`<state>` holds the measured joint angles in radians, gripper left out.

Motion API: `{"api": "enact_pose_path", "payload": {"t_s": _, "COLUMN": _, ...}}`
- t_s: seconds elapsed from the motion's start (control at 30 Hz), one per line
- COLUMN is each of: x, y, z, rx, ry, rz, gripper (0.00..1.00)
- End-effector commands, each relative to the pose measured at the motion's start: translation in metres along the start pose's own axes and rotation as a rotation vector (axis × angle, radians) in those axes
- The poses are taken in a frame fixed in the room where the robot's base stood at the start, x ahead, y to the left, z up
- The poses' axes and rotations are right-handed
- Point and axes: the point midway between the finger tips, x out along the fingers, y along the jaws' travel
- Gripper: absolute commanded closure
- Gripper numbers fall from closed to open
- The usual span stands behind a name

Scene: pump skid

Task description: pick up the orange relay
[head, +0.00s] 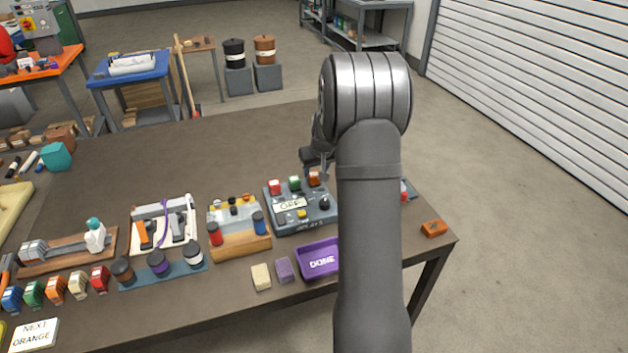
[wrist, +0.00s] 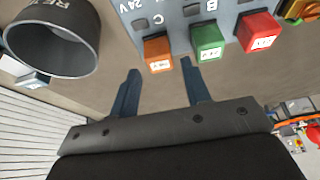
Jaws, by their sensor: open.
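The orange relay (wrist: 158,55) sits in the grey panel's end slot by the letter C in the wrist view. In the head view the orange relay (head: 314,179) is at the panel's back right. Green (wrist: 208,42) and red (wrist: 257,32) relays stand beside it in a row. My gripper (wrist: 160,68) is open and empty, its fingertips either side of the line to the orange relay; I cannot tell how far short they are. In the head view my gripper (head: 318,168) is just above that relay, partly hidden by my arm.
The grey panel (head: 285,228) carries other parts. A purple DONE tray (head: 318,272) stands in front of it. A dark round cup (wrist: 52,60) is close by in the wrist view. An orange block (head: 433,228) lies at the table's right edge. The table behind the panel is clear.

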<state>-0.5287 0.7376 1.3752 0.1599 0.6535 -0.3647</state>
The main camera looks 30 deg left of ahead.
Motion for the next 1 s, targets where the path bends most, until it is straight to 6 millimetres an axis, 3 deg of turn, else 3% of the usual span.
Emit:
{"api": "enact_pose_path", "payload": {"t_s": 0.43, "x": 0.048, "y": 0.002, "z": -0.004, "rx": 0.0, "ry": -0.002, "rz": -0.001, "gripper": 0.56}}
{"api": "enact_pose_path", "payload": {"t_s": 0.73, "x": 0.054, "y": 0.002, "z": -0.004, "rx": 0.0, "ry": 0.0, "rz": -0.001, "gripper": 0.56}}
{"api": "enact_pose_path", "payload": {"t_s": 0.77, "x": 0.054, "y": 0.002, "z": -0.004, "rx": 0.0, "ry": 0.0, "rz": -0.001, "gripper": 0.58}}
{"api": "enact_pose_path", "payload": {"t_s": 0.9, "x": 0.053, "y": 0.002, "z": -0.004, "rx": 0.0, "ry": 0.0, "rz": -0.001, "gripper": 0.86}}
{"api": "enact_pose_path", "payload": {"t_s": 1.0, "x": 0.053, "y": 0.002, "z": -0.004, "rx": 0.0, "ry": 0.0, "rz": 0.0, "gripper": 0.86}}
